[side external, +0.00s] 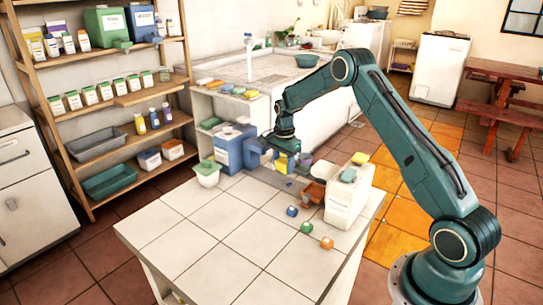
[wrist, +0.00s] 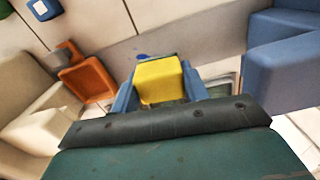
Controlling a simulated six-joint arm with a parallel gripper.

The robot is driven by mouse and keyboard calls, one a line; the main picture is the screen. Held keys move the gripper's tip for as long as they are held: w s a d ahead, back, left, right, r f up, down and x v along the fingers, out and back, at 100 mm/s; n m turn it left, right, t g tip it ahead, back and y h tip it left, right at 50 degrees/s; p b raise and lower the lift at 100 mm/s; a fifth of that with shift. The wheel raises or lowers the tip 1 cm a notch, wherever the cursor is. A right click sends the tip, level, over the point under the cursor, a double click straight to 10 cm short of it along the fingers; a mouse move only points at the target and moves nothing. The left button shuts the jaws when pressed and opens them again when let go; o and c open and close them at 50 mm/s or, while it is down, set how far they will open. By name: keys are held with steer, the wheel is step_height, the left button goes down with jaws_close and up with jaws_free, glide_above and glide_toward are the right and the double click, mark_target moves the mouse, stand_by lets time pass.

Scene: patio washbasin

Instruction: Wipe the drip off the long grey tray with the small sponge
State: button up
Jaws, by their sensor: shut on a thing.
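My gripper (side external: 281,158) points down at the back of the tiled counter. Its blue fingers are shut on a small yellow sponge (wrist: 160,80), which also shows in the side view (side external: 281,166). The long grey tray (wrist: 212,42) runs as a grey strip under and beyond the sponge in the wrist view. A small dark blue spot (wrist: 143,56), apparently the drip, shows just past the sponge's far edge. It also shows in the side view (side external: 289,184). I cannot tell whether the sponge touches the tray.
A large blue container (side external: 232,152) stands left of my gripper. An orange pan-like object (wrist: 88,78) and a white container (side external: 347,203) stand to the right. Small cubes (side external: 307,227) lie along the right side. The front tiles are clear.

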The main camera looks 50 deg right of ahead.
mark_target(285, 175)
steer(key=shift+f, duration=2.35)
steer(key=shift+s+r, duration=0.25)
steer(key=shift+s, duration=0.25)
steer(key=shift+c, duration=0.5)
steer(key=shift+s+f, duration=0.15)
steer(key=shift+s, duration=1.3)
steer(key=shift+w, duration=2.05)
steer(key=shift+s+r, duration=0.1)
steer(key=shift+r, duration=4.05)
